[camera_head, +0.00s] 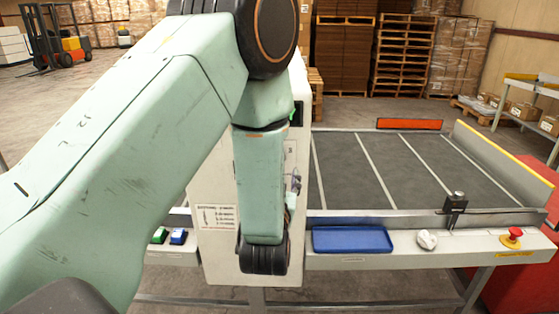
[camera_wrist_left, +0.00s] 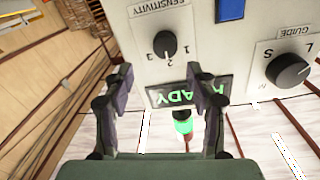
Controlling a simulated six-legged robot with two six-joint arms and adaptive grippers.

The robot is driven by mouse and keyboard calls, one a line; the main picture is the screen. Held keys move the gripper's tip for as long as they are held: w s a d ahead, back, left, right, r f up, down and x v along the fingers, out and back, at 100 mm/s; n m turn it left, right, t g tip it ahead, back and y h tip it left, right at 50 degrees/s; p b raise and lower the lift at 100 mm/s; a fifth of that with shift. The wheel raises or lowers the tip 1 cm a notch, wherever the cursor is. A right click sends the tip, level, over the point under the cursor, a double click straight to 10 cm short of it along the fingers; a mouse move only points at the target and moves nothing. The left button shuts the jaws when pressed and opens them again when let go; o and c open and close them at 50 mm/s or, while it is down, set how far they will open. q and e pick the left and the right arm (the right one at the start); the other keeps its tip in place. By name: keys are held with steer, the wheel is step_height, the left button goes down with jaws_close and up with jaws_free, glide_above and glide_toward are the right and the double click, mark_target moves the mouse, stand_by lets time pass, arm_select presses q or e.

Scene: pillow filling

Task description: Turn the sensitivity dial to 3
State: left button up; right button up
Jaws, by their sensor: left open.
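The sensitivity dial (camera_wrist_left: 163,44) is a small black knob on a white panel in the left wrist view, under an upside-down SENSITIVITY label. Numbers ring it, and its pointer appears to face the 2; the mark is small. My left gripper (camera_wrist_left: 160,76) is open, with its two dark fingers apart and nothing between them. The fingertips appear just below the dial in the picture, not around it. In the head view my left arm covers much of the white control box (camera_head: 219,250), and the dial and left gripper are hidden. My right gripper is not in view.
A larger black GUIDE knob (camera_wrist_left: 287,70) is right of the dial, and a green-lit READY display (camera_wrist_left: 168,93) is below it. In the head view a blue tray (camera_head: 351,240), a white knob (camera_head: 427,240) and a red button (camera_head: 512,238) line the front rail.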

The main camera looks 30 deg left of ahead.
arm_select(q)
steer(key=x, duration=0.5)
steer(key=shift+w+a, duration=0.25)
steer(key=shift+a, duration=0.2)
steer(key=shift+w+a+f, duration=0.15)
steer(key=shift+a+f, duration=0.15)
steer(key=shift+a, duration=0.3)
steer(key=shift+c, duration=1.2)
steer(key=shift+w+a+f, duration=0.1)
steer(key=shift+c, duration=0.9)
steer(key=shift+d+r, duration=0.2)
steer(key=shift+d, duration=0.3)
steer(key=c, duration=0.4)
steer(key=shift+a, duration=0.2)
steer(key=c, duration=0.3)
steer(key=shift+d, duration=0.1)
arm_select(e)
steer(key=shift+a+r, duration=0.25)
